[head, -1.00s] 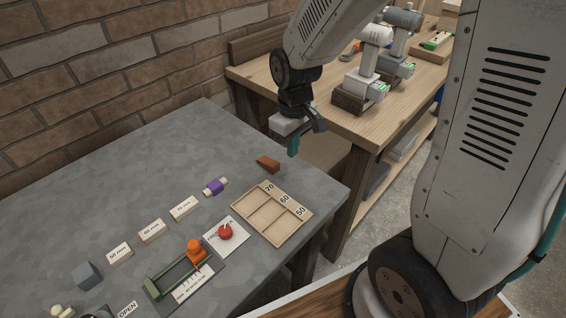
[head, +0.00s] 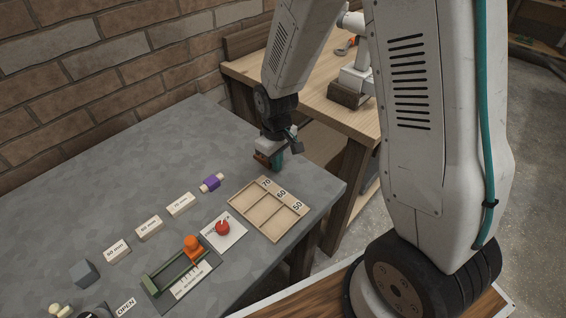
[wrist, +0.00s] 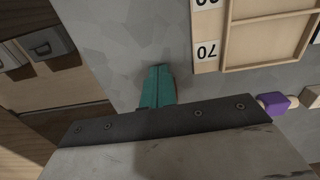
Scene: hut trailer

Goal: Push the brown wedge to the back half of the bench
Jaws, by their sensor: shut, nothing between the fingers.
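The brown wedge (head: 261,160) lies on the grey bench (head: 125,175) near its right end, beyond the wooden tray. It is partly hidden by my gripper (head: 278,165) in the head view. My gripper is shut and empty, with its teal fingers pointing down close to the bench top, just beside the wedge. I cannot tell whether they touch it.
A compartment tray (head: 245,215) marked 70, 60, 50 sits in front of my gripper. A purple-and-cream piece (head: 211,183), a red knob (head: 222,227) and a green-and-orange fixture (head: 180,265) stand left of it. The bench's back left is clear. A wooden workbench (head: 310,95) stands behind.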

